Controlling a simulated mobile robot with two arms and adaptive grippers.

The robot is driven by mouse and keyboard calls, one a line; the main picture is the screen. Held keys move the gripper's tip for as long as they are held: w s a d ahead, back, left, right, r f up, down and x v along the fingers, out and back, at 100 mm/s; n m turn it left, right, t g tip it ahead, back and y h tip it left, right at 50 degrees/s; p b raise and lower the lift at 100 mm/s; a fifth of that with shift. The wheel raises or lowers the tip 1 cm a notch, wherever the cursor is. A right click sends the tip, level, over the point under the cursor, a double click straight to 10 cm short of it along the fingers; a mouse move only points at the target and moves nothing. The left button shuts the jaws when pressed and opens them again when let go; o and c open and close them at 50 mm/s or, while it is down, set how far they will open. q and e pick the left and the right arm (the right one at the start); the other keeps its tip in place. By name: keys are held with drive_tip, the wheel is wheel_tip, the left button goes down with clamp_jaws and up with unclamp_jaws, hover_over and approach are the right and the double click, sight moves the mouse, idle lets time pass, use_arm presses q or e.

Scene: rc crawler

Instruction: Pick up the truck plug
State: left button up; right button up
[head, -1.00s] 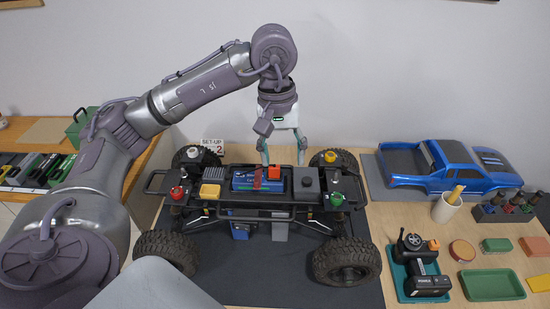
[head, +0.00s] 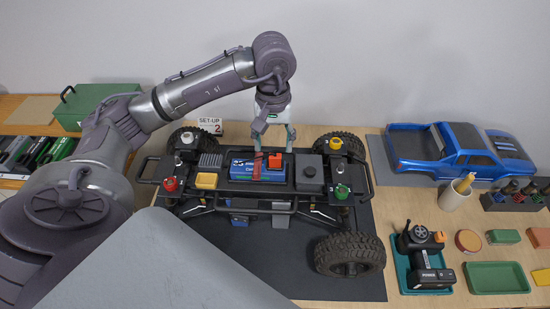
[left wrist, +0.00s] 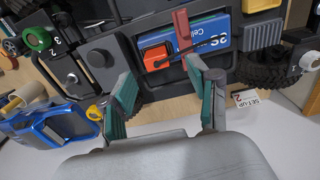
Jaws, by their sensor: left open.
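The truck chassis (head: 215,210) stands on a dark mat. A blue battery (head: 240,168) with a red strap (head: 257,167) lies in its middle. The orange plug (head: 275,160) sits at the battery's far edge, beside the strap; it also shows in the left wrist view (left wrist: 157,57). My left gripper (head: 274,147) is open and empty, pointing down just above and behind the orange plug. In the left wrist view my fingers (left wrist: 163,98) are apart, with the plug between their lines and a little beyond the tips. My right gripper is not in view.
A dark grey box (head: 309,169) stands right of the battery on the chassis. Coloured knobs, including a red one (head: 170,184) and a green one (head: 342,191), stand near the corners. A blue truck body (head: 445,152) and a teal tray (head: 425,270) lie to the right.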

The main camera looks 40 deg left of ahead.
sight(275, 154)
use_arm(q)
drive_tip(key=shift+w+d+f+p, duration=0.1)
drive_tip(key=shift+f+p, duration=0.75)
drive_tip(key=shift+p, duration=0.05)
wheel_tip(275, 154, down, 3)
drive_tip(key=shift+w+r+p, duration=0.15)
drive_tip(key=shift+r+p, duration=0.05)
drive_tip(key=shift+p, duration=0.2)
drive_tip(key=shift+f, duration=0.4)
drive_tip(key=c, duration=0.9)
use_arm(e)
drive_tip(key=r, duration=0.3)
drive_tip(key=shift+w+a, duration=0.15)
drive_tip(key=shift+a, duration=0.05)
